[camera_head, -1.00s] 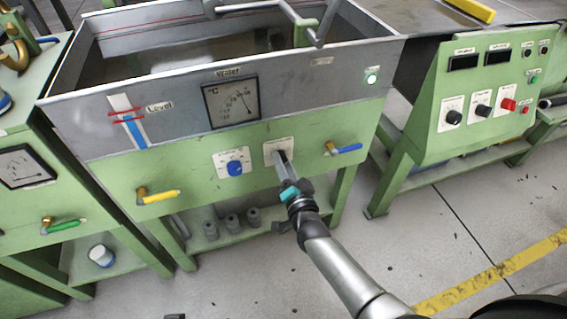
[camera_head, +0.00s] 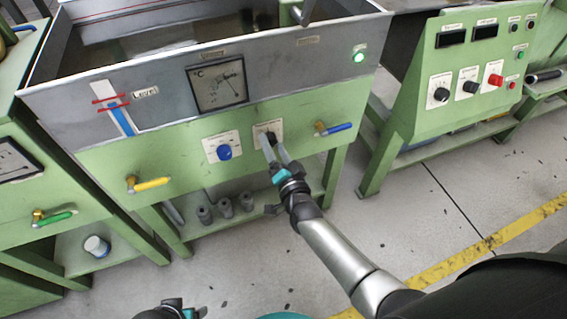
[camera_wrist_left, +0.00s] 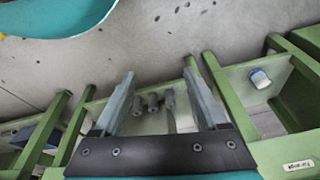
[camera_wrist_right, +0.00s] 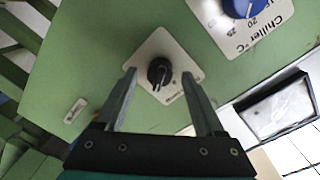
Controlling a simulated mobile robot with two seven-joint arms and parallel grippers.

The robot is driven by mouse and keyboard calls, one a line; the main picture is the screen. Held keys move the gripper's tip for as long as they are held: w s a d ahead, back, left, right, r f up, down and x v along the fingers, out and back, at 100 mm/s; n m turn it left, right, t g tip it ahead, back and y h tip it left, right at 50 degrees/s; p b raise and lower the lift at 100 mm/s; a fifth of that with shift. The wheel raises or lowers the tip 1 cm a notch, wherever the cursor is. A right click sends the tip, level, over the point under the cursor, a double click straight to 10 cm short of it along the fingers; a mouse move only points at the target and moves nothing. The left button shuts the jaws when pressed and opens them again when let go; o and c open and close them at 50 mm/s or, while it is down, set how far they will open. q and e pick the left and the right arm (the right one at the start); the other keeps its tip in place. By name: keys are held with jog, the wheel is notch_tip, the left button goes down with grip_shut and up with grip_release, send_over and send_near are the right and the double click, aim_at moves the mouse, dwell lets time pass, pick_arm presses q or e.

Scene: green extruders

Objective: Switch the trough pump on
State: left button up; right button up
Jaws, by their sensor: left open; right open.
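The grey trough (camera_head: 300,64) has a green front panel. A black rotary knob (camera_wrist_right: 159,72) sits on a white plate there, right of the blue chiller knob (camera_head: 224,152); its small label is not clearly readable. My right gripper (camera_wrist_right: 158,80) is open, with its fingertips on either side of the black knob; contact cannot be told. In the head view the right gripper (camera_head: 274,146) partly covers the knob and plate. My left gripper (camera_wrist_left: 160,75) is open and empty, pointing toward the trough's lower shelf. Only part of it shows at the head view's bottom edge.
A yellow-handled valve (camera_head: 150,184) and a blue-handled valve (camera_head: 334,129) project from the panel. A green lamp (camera_head: 359,56) glows on the trough. Several grey cylinders (camera_head: 224,207) stand on the lower shelf. A control console (camera_head: 455,130) stands at the right. Bare floor lies in front.

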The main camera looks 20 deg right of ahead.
pick_arm(q)
jog(key=s+a+f+p, duration=0.3)
jog(key=s+f+p, duration=0.1)
jog(key=f, duration=0.4)
jog(key=shift+s+a+f+g+y, duration=0.15)
jog(key=shift+s+f+g+y, duration=0.15)
jog(key=shift+s, duration=0.3)
pick_arm(e)
jog(key=s, duration=1.5)
jog(key=shift+r, duration=0.35)
jog(key=shift+w, duration=0.1)
